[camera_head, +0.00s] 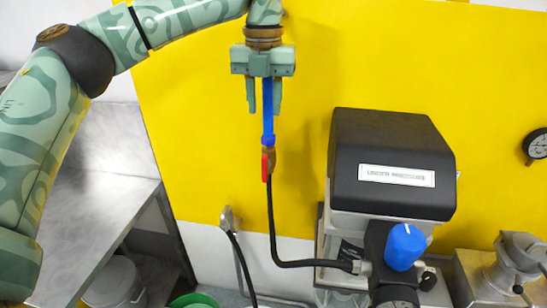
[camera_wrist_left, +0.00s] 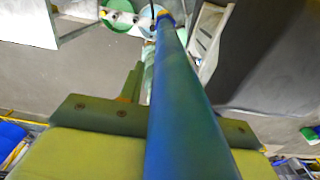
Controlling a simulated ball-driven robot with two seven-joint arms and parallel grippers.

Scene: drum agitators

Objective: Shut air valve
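The air valve (camera_head: 270,154) is a small brass fitting at the lower end of a blue pipe (camera_head: 268,112). Its red handle (camera_head: 265,168) points down along the line, on the left side of the fitting. My left gripper (camera_head: 264,108) hangs above the valve with its fingers pointing down, apart from the red handle. Its fingers are open, one on each side of the blue pipe in this view; yellow wall shows between the left finger and the pipe. In the left wrist view the blue pipe (camera_wrist_left: 180,110) runs close past the gripper. My right gripper is not in view.
A black hose (camera_head: 271,225) runs from the valve to a machine with a black cover (camera_head: 392,150) and a blue knob (camera_head: 405,246). A yellow wall panel (camera_head: 195,150) stands behind. A metal table (camera_head: 95,220) is at the left; a gauge (camera_head: 537,145) is at the far right.

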